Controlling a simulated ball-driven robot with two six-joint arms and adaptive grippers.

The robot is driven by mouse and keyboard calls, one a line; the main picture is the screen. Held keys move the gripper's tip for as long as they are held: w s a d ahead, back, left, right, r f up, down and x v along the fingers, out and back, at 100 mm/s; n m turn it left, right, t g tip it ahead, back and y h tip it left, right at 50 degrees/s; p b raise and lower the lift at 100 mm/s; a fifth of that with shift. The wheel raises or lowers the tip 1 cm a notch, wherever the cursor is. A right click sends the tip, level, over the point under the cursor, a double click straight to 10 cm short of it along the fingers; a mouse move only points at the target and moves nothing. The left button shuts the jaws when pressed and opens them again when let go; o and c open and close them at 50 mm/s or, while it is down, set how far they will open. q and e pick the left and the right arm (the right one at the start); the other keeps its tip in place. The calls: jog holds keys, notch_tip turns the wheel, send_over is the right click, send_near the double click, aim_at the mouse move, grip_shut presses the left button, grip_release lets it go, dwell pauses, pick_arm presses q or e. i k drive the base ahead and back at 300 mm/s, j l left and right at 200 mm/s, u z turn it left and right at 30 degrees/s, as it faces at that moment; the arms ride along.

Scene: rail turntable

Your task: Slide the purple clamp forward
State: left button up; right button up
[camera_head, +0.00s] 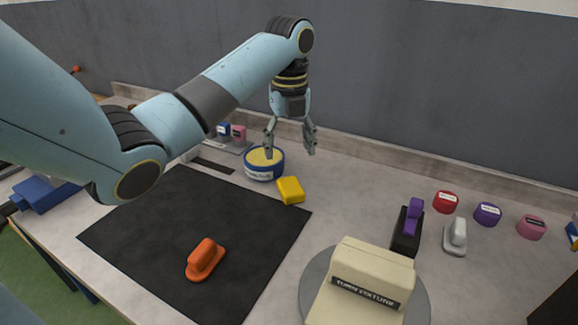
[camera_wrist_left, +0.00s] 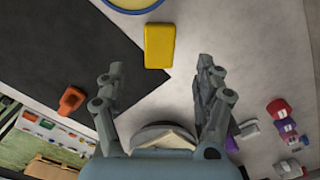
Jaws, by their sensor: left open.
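The purple clamp (camera_head: 413,217) stands upright on a short black rail (camera_head: 405,242) behind the beige fixture block, right of centre in the head view. A small purple part, probably this clamp, shows in the left wrist view (camera_wrist_left: 231,145), partly hidden by a finger. My left gripper (camera_head: 290,152) is open and empty, above the table near the yellow block, well to the left of the clamp. Its spread fingers also show in the left wrist view (camera_wrist_left: 158,68). My right gripper is not in view.
A beige fixture block (camera_head: 367,279) sits on a round grey turntable (camera_head: 418,300). A grey clamp (camera_head: 455,238) stands right of the rail. A yellow block (camera_head: 291,190), blue-rimmed round container (camera_head: 264,174) and orange clamp (camera_head: 205,260) on the black mat (camera_head: 150,240) lie left.

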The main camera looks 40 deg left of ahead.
aim_at(414, 208)
jog(key=k, duration=1.5)
